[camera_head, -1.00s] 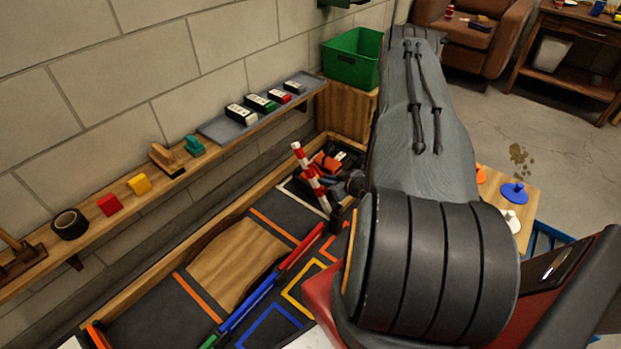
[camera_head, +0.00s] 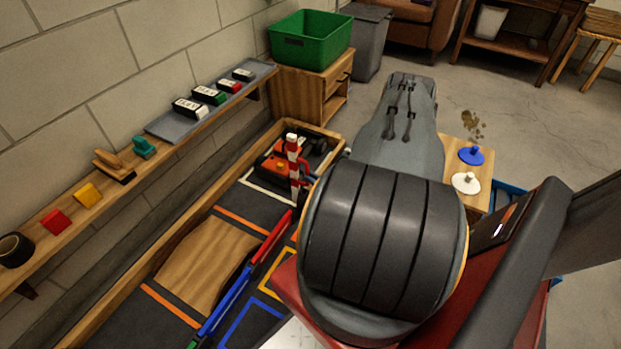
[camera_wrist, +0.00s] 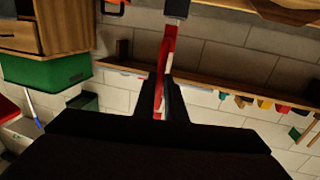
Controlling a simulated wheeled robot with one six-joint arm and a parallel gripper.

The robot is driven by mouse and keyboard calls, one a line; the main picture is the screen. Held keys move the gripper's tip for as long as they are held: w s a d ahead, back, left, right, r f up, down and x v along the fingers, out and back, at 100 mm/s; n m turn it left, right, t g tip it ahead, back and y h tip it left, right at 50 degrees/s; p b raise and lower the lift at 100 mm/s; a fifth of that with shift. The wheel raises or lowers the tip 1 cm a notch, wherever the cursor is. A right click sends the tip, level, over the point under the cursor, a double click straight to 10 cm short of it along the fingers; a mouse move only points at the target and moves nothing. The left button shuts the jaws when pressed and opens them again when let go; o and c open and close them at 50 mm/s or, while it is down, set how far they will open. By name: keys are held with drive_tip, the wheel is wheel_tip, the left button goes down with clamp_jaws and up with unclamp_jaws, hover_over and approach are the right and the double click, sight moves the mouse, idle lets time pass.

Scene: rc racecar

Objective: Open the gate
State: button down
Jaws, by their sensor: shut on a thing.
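The gate's red-and-white striped bar (camera_head: 293,160) stands nearly upright near the far end of the track, beside the orange-and-black car (camera_head: 272,165). In the wrist view the striped bar (camera_wrist: 168,45) runs up between the two dark fingers of my gripper (camera_wrist: 165,92). My gripper is shut on the bar. In the head view my own arm hides most of the gripper and the grip itself.
A low wooden wall (camera_head: 180,245) edges the track on the left. A shelf (camera_head: 120,185) with blocks and a grey tray runs along the brick wall. A green bin (camera_head: 310,40) stands on a wooden cabinet (camera_head: 300,95).

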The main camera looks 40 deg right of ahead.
drive_tip(key=shift+d+f, duration=0.15)
drive_tip(key=c, duration=1.8)
unclamp_jaws()
drive_tip(key=s, duration=0.2)
drive_tip(key=s+p, duration=0.1)
drive_tip(key=s, duration=0.4)
drive_tip(key=shift+s+d+p, duration=0.3)
drive_tip(key=shift+s+d, duration=0.05)
